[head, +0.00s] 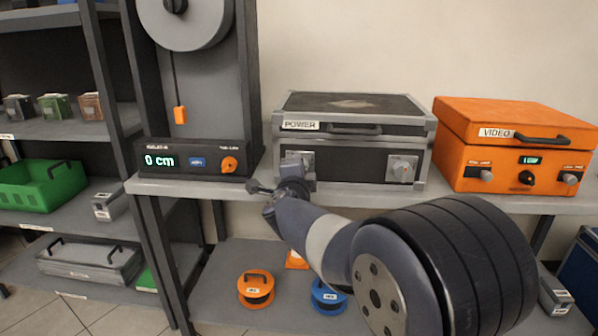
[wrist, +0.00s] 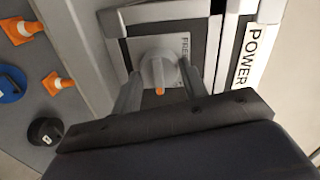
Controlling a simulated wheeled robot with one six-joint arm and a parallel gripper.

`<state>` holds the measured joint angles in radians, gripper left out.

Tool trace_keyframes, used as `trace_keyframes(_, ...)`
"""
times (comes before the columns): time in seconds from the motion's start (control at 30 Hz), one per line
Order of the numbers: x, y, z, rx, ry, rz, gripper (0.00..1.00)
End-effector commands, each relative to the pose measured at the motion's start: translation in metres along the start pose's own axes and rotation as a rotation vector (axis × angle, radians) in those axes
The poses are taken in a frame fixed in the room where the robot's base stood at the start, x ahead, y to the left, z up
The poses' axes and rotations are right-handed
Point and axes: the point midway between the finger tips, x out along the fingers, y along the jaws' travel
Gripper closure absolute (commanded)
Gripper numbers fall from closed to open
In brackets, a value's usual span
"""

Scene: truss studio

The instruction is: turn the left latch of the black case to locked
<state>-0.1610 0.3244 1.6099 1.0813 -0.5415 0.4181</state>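The black case (head: 348,160) stands on the bench with its lid down and a POWER label on the lid front. Its left latch (head: 308,157) is partly hidden by my gripper (head: 296,168). In the wrist view the left latch (wrist: 157,68) is a grey round knob with an orange-tipped pointer, beside a plate marked FREE. The pointer's orange tip is toward my gripper (wrist: 161,88). My gripper's two fingers are apart, one on either side of the knob, with no clear contact. The right latch (head: 402,169) is a similar grey knob.
An orange VIDEO case (head: 520,150) stands to the right. A grey device with a 0 cm display (head: 195,160) stands to the left. Below the bench are an orange reel (head: 256,289), a blue reel (head: 328,297) and orange cones (wrist: 55,83). Shelves are at far left.

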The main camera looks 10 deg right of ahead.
Motion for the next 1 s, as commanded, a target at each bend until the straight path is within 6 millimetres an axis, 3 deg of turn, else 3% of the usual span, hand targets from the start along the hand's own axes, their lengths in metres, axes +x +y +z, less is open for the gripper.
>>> trace_keyframes(0.23,0.000,0.000,0.000,-0.002,0.000,0.000,0.38)
trace_keyframes(0.57,-0.006,-0.001,0.001,-0.003,-0.001,0.000,0.38)
trace_keyframes(1.0,-0.083,-0.003,0.000,-0.002,-0.003,-0.002,0.38)
